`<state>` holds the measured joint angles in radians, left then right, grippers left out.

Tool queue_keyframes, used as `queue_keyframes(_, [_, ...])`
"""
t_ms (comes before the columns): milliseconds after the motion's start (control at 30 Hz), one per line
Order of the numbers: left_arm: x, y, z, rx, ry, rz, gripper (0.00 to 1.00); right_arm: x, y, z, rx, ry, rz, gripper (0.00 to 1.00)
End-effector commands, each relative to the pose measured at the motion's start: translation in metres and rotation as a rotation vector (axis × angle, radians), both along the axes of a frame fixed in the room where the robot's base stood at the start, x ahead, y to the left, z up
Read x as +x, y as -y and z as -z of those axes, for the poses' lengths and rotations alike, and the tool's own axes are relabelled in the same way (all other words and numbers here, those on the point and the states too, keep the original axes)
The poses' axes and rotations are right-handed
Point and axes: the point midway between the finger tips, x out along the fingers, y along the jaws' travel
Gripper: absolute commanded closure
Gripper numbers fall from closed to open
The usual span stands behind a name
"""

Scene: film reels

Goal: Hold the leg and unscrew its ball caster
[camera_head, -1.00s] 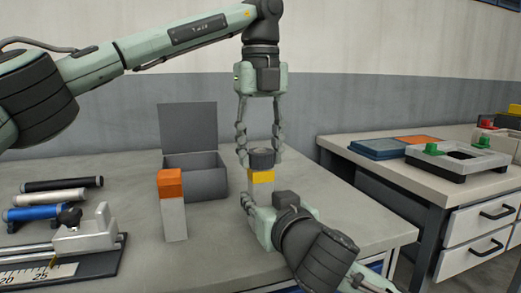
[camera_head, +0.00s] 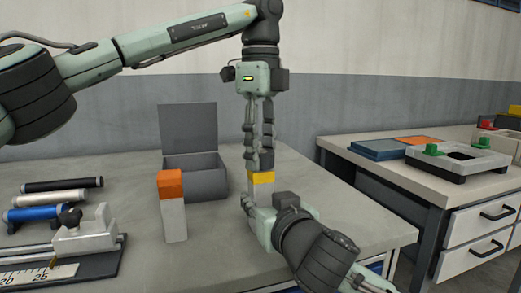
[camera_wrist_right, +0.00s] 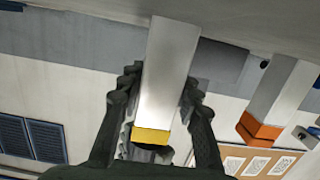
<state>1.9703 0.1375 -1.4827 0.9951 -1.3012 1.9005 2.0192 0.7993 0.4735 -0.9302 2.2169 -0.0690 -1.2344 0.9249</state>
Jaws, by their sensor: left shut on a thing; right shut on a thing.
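The leg is a pale upright post (camera_head: 262,188) with a yellow band (camera_head: 263,177) at its top. In the right wrist view the leg (camera_wrist_right: 172,65) appears upside down, its yellow band (camera_wrist_right: 151,136) low. My right gripper (camera_head: 248,203) is shut around the leg's sides below the band, and its fingers (camera_wrist_right: 158,95) flank the leg in the wrist view. My left gripper (camera_head: 259,165) points straight down from above and is shut on the dark ball caster at the leg's top. The fingers, seen nearly edge-on, hide the caster in the head view.
A second pale post with an orange top (camera_head: 171,184) stands to the left. A grey open box (camera_head: 205,183) is behind. Black, white and blue cylinders (camera_head: 45,212) and a ruler fixture (camera_head: 90,234) lie at the left. Another table (camera_head: 340,142) stands right.

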Motion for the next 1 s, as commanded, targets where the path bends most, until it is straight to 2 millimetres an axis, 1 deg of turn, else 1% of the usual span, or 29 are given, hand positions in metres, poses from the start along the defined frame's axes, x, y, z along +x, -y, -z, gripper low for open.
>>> queue_keyframes(667, [0.0, 0.0, -0.021, 0.0, 0.0, 0.001, 0.93, 0.0, 0.0, 0.001, -0.001, -0.002, 0.001, 1.0])
queue_keyframes(1000, [0.0, 0.0, -0.022, 0.0, 0.0, 0.001, 0.93, 0.0, 0.0, 0.001, -0.001, -0.002, 0.001, 1.0])
